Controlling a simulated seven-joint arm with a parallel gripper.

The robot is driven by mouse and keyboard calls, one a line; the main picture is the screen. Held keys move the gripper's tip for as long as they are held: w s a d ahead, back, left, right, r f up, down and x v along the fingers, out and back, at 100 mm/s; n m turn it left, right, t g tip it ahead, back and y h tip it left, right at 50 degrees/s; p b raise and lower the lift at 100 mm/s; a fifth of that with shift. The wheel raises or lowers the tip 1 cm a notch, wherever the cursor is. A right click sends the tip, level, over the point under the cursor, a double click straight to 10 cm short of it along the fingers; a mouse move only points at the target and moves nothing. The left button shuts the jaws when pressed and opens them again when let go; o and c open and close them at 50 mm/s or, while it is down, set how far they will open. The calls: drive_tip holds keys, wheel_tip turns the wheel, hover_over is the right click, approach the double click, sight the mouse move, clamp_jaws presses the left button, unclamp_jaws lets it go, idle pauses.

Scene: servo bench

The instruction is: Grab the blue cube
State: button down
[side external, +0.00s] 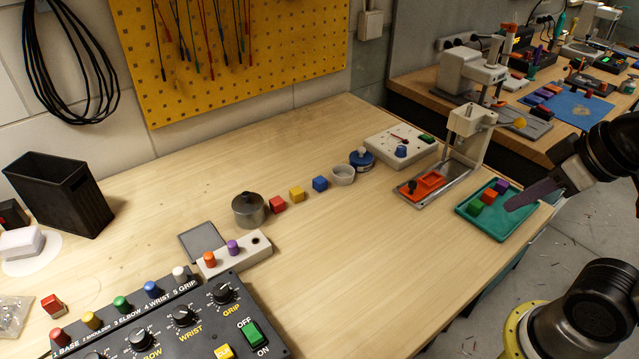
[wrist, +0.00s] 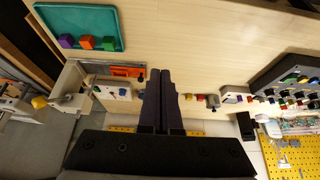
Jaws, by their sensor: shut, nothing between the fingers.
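The blue cube (side external: 320,184) sits on the wooden bench in the side external view, in a row between a yellow cube (side external: 297,194) and a small white cup (side external: 343,175). My gripper (side external: 510,204) is at the right of that view, over the right side of the teal tray and well away from the blue cube. In the wrist view my gripper (wrist: 160,73) has its two dark fingers together with nothing between them. I cannot make out the blue cube there; the fingers cover part of the row.
A red cube (side external: 277,204) and a metal pot (side external: 249,209) continue the row leftward; a blue-lidded jar (side external: 361,160) stands beyond the cup. The bench's front middle is clear.

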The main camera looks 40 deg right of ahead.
drive_tip(key=c, duration=0.5)
unclamp_jaws()
